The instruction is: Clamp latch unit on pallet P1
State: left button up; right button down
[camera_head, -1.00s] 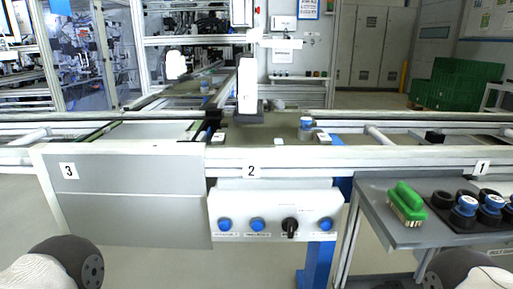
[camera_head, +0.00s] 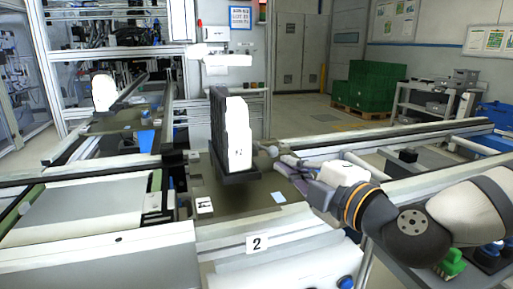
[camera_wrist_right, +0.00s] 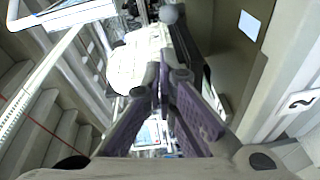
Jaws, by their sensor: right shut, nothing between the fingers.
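A tall upright unit with a white front face (camera_head: 238,135) and a dark back plate stands on a brownish plate (camera_head: 240,205) at station 2; no P1 mark is readable. A small grey ball knob (camera_head: 272,151) sits just right of it, and the knob also shows in the right wrist view (camera_wrist_right: 168,14). My right gripper (camera_head: 284,166), with purple fingers, is shut and empty, its tips close to the knob; contact cannot be told. In the right wrist view, its fingertips (camera_wrist_right: 168,75) overlap a white rounded body (camera_wrist_right: 138,62). My left gripper is out of view.
Conveyor rails run left and right of the station. A second white upright piece (camera_head: 104,93) stands on the line behind. A green brush (camera_head: 452,263) and blue-capped parts lie on the side table under my right arm. Green crates (camera_head: 377,92) stand far back.

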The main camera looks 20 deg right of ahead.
jog(key=shift+w+a+f+b, duration=0.1)
jog(key=shift+w+f+b, duration=0.2)
jog(key=shift+w, duration=0.2)
jog(key=shift+w+a+f+b, duration=0.1)
jog(key=shift+w+f+b, duration=0.15)
jog(key=shift+w, duration=0.25)
jog(key=b+x, duration=0.1)
jog(key=x, duration=0.4)
jog(key=shift+w+a, duration=0.15)
jog(key=shift+w, duration=0.25)
jog(key=shift+w+a+r, duration=0.15)
jog(key=shift+w+r, duration=0.05)
jog(key=shift+w, duration=0.2)
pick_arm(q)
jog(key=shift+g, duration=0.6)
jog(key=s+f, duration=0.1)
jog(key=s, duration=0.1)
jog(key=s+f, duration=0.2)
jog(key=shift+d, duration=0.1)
pick_arm(e)
jog(key=shift+d+n+g+y, duration=0.3)
jog(key=shift+d+n+y, duration=0.1)
jog(key=shift+d+y, duration=0.1)
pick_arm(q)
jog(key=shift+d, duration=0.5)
